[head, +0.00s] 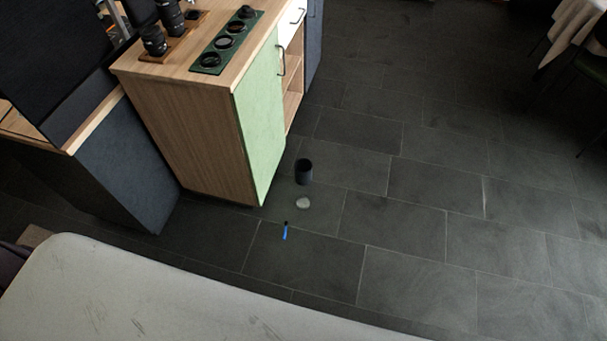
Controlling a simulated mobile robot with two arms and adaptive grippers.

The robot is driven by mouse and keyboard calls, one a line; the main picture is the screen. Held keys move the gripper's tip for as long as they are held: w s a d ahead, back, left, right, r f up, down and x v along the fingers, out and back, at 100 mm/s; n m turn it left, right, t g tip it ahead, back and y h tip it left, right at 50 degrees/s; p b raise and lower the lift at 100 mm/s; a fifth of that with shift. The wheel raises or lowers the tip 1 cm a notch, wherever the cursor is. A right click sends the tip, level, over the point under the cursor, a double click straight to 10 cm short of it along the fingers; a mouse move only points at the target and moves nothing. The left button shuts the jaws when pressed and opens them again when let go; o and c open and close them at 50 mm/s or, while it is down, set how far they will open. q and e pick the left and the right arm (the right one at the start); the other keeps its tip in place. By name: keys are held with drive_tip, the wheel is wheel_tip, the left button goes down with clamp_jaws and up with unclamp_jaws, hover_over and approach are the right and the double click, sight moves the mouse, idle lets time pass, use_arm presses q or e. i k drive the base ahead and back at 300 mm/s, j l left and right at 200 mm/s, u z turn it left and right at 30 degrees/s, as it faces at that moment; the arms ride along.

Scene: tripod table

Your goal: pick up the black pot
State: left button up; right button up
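A black pot (304,172), a small dark open-topped cylinder, stands upright on the dark tiled floor. It is just right of the green cabinet door and apart from it. Neither of my grippers shows in the head view, so I cannot see how they stand relative to the pot.
A pale round object (303,203) and a small blue-and-black item (285,231) lie on the floor in front of the pot. A wooden cabinet (190,135) with a green door (262,125) stands left. A pale scuffed surface (130,290) fills the lower left.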

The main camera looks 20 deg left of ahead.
sight(302, 166)
drive_tip(key=i+u, duration=0.15)
drive_tip(key=u, duration=0.25)
drive_tip(key=i+l+u, duration=0.15)
drive_tip(key=u, duration=0.3)
drive_tip(key=i+l+u, duration=0.15)
drive_tip(key=u, duration=0.25)
